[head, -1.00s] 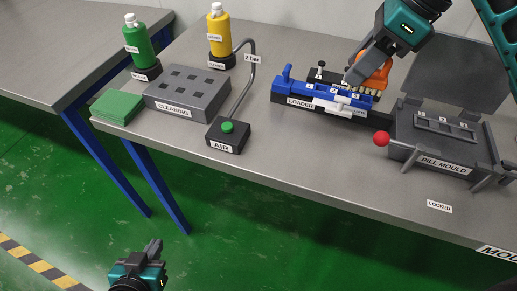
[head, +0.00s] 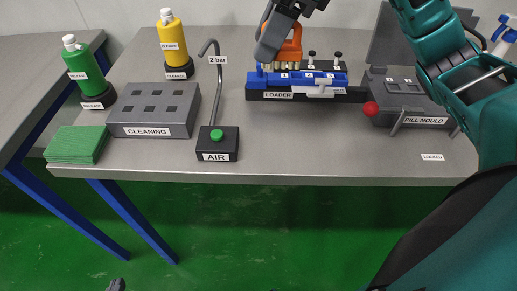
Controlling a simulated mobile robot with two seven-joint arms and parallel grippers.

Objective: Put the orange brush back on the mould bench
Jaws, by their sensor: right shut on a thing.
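My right gripper (head: 270,40) is shut on the orange brush (head: 292,50). The brush is held with its pale bristles down, at the far side of the blue loader (head: 258,82). I cannot tell whether the bristles touch anything. The grey mould bench (head: 300,160) lies under all of this. Only a tip of my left gripper (head: 117,286) shows at the bottom edge, low in front of the bench, and its opening is cut off.
The pill mould (head: 385,112) with its red knob (head: 370,109) stands right of the loader, partly behind my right arm. The air button box (head: 230,147), cleaning block (head: 125,118), green pads (head: 58,145), green bottle (head: 85,70) and yellow bottle (head: 173,45) stand left. The bench front is clear.

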